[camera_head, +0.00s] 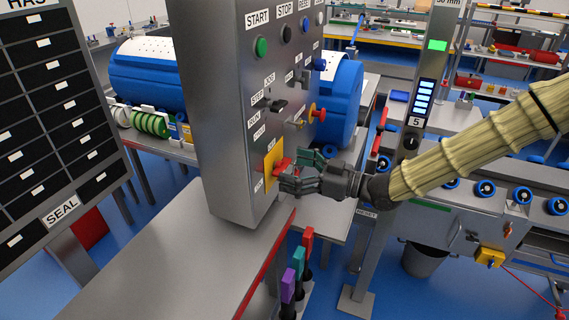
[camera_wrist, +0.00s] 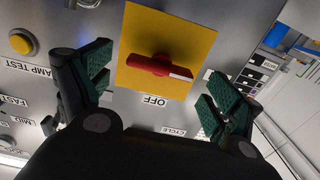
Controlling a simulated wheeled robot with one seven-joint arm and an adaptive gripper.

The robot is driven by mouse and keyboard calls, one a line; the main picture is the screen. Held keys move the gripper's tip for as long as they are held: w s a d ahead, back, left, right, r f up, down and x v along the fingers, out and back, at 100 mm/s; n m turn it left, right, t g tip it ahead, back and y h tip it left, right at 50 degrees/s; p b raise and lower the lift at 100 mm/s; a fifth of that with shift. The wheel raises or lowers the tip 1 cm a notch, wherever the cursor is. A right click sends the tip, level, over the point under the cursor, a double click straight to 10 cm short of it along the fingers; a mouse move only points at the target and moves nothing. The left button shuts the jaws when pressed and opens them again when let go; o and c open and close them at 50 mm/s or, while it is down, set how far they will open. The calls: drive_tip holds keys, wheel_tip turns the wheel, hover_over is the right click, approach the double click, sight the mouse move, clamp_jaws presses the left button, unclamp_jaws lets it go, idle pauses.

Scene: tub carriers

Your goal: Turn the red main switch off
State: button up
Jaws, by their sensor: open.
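The red main switch (camera_head: 284,166) sits on a yellow square plate (camera_head: 269,160) low on the side of a grey control box. In the wrist view the red switch handle (camera_wrist: 158,66) lies nearly level across the yellow plate (camera_wrist: 197,32), its white-marked end to the right. An OFF label (camera_wrist: 153,100) shows beside the plate. My gripper (camera_head: 292,173) is at the switch in the head view. In the wrist view my gripper (camera_wrist: 158,84) is open, one green-padded finger on each side of the plate. Whether a finger touches the handle cannot be told.
A yellow lamp-test button (camera_wrist: 22,43) is near the left finger. A grey table (camera_head: 170,255) extends below the box. Coloured levers (camera_head: 298,262) stand beside it.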

sight(280, 166)
drive_tip(key=shift+x, duration=1.35)
drive_tip(key=c, duration=1)
